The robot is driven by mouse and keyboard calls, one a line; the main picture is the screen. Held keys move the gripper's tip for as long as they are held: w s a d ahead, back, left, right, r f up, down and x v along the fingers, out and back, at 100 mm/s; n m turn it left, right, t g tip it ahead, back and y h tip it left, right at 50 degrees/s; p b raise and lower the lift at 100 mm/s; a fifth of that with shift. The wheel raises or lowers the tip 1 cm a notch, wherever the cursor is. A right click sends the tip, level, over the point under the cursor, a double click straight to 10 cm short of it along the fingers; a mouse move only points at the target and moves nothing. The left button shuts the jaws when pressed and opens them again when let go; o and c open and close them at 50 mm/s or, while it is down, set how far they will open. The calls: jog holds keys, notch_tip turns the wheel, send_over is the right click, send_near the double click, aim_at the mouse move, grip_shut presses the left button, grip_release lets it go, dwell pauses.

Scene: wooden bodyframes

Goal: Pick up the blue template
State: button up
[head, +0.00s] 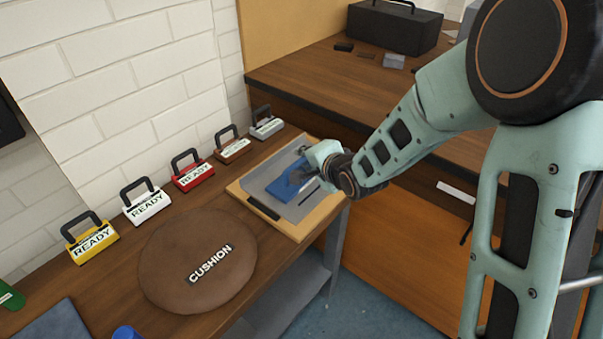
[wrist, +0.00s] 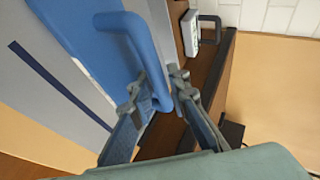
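The blue template (head: 289,186) lies on a grey sheet on a wooden board on the bench in the head view. My gripper (head: 306,174) is at its right end and partly hides it. In the wrist view, the blue template (wrist: 85,40) fills the upper left, with a raised blue handle. My gripper (wrist: 158,92) is open there, with one finger on each side of the handle's near end. A gap seems to show between the fingers and the handle; firm contact is not visible.
Several handled blocks, including yellow (head: 92,238), white (head: 147,206) and red (head: 192,174) ones marked READY, line the wall side. A round brown cushion (head: 180,265) lies on the bench. A dark toolbox (head: 395,28) stands on the worktop behind.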

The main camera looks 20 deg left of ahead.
jog(key=shift+c, duration=0.5)
grip_shut()
jog(key=shift+r, duration=0.15)
jog(key=shift+r, duration=0.1)
